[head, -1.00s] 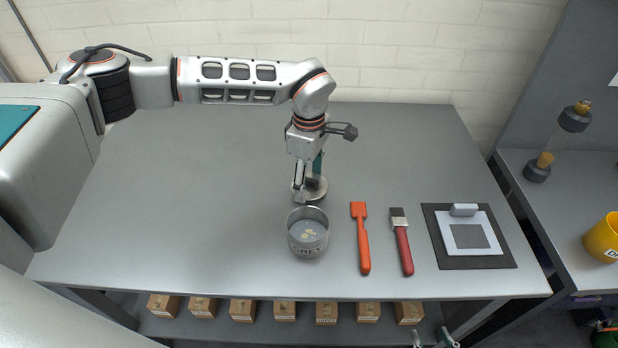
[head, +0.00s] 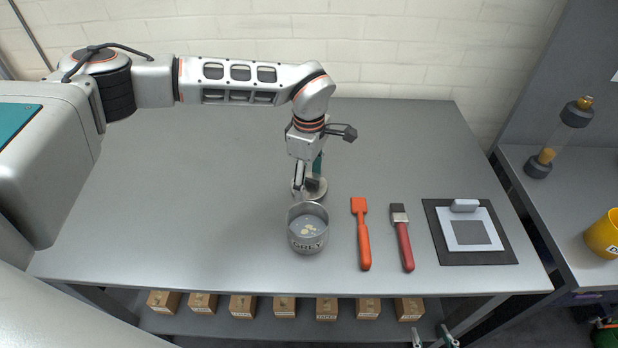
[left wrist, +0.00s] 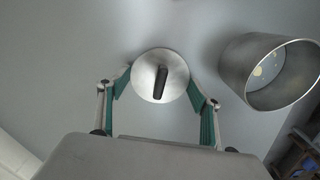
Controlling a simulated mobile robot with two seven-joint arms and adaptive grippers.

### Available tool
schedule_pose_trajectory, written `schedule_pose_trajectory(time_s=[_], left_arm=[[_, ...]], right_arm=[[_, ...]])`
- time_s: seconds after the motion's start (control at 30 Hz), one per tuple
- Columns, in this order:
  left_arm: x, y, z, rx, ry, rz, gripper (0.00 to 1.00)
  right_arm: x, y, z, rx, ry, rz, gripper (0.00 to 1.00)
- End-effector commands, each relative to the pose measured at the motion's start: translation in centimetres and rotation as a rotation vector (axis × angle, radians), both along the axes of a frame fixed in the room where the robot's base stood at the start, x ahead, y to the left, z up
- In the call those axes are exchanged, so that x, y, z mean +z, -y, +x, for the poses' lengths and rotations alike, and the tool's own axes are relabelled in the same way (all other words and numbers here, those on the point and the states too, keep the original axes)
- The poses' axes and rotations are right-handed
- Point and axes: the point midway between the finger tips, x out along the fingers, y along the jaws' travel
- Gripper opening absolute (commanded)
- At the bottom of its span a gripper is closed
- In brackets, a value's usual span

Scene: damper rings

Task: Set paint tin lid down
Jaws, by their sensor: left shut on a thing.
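The paint tin lid (head: 322,190) is a round silvery disc with a dark handle bar on top, just behind the tin. It also shows in the left wrist view (left wrist: 174,88). My left gripper (head: 309,186) is shut on the lid, with green-backed fingers (left wrist: 160,88) on either side of it. The lid lies flat, at or close to the table top; I cannot tell whether it touches. The open grey paint tin (head: 308,240) stands upright in front, with pale patches inside. My right gripper (head: 432,338) shows only its fingertips at the bottom edge, apart and empty.
An orange tool (head: 362,240), a red-handled brush (head: 403,242) and a dark mat (head: 437,240) with a white-framed plate lie to the right. The grey table (head: 180,200) is clear to the left. Several small boxes (head: 285,307) sit on the shelf below.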

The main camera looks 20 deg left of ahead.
Motion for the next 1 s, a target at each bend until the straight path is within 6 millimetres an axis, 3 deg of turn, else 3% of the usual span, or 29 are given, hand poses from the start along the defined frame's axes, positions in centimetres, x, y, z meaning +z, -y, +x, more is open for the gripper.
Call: schedule_pose_trajectory(time_s=[0.1, 0.13, 0.2, 0.53, 0.67, 1.0], left_arm=[[-0.2, 0.0, 0.0, 0.0, 0.0, 0.0, 0.46], [-0.2, 0.0, 0.0, 0.0, 0.0, 0.0, 0.72], [-0.2, 0.0, 0.0, 0.0, 0.0, 0.0, 0.84], [-0.1, 0.0, 0.0, 0.0, 0.001, 0.0, 0.84], [0.8, 0.0, 0.1, 0.0, 0.003, 0.0, 0.84], [7.3, 0.0, 0.2, 0.0, 0.005, -0.001, 0.84]], right_arm=[[0.0, 0.0, 0.0, 0.0, 0.001, 0.0, 0.4], [0.0, 0.0, 0.0, 0.0, 0.001, 0.0, 0.4], [0.1, 0.0, 0.1, -0.001, 0.002, 0.0, 0.4], [0.1, 0.2, 0.1, 0.001, 0.002, -0.005, 0.4], [0.0, 0.1, 0.1, 0.001, 0.001, -0.004, 0.4], [0.1, 0.0, 0.0, 0.0, 0.001, -0.001, 0.4]])
